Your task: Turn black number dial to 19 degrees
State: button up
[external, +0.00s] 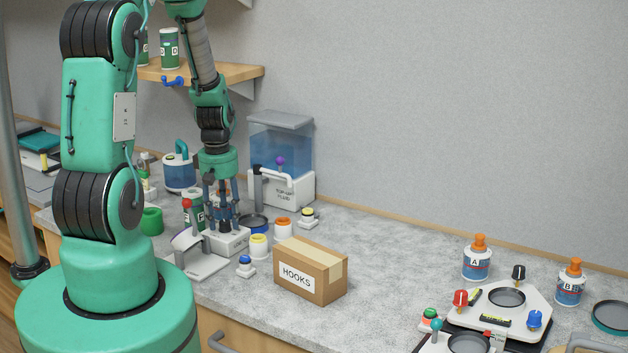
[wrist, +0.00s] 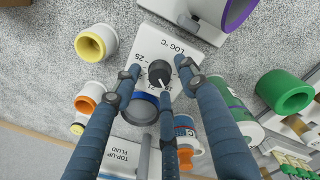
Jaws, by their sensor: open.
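The black number dial (wrist: 158,72) sits on a white box (wrist: 172,38) marked "LOG °C", with "25" printed beside the dial and more of the scale partly covered. A white pointer mark shows on the dial's lower part; the exact reading is too small to tell. My gripper (wrist: 156,69) is open, its blue fingers spread on both sides of the dial, with gaps between the tips and the dial. In the external view my gripper (external: 223,222) points down over the white box (external: 228,240), and its fingers hide the dial.
A "HOOKS" carton (external: 310,272) and yellow-and-white jar (external: 259,246) stand right of the box. A "TOP-UP FLUID" tank (external: 283,150) stands behind. A red-knobbed lever device (external: 195,262) is close in front. The middle of the counter, right of the carton, is clear.

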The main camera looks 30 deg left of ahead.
aim_at(224, 223)
notch_tip(224, 223, up, 11)
jog(key=shift+s+r, duration=0.15)
dwell(0.4)
jog(key=shift+a, duration=0.1)
dwell(0.4)
jog(key=s+d+r+m+t+b, duration=0.1)
jog(key=s+d+r+m+b, duration=0.2)
jog(key=d+r, duration=0.3)
jog(key=s+d+r+m+t+b, duration=0.1)
jog(key=s+d+r+m+b, duration=0.15)
jog(key=d+r, duration=0.45)
jog(key=s+d+r+m+t+b, duration=0.1)
jog(key=s+d+r+m+b, duration=0.1)
jog(key=s, duration=0.6)
jog(key=s+d+r+m+t+b, duration=0.2)
jog(key=s+r+m, duration=0.3)
jog(key=s, duration=0.3)
jog(key=shift+d+r+m+b, duration=0.2)
jog(key=shift+d+m+b, duration=0.3)
jog(key=shift+d, duration=0.4)
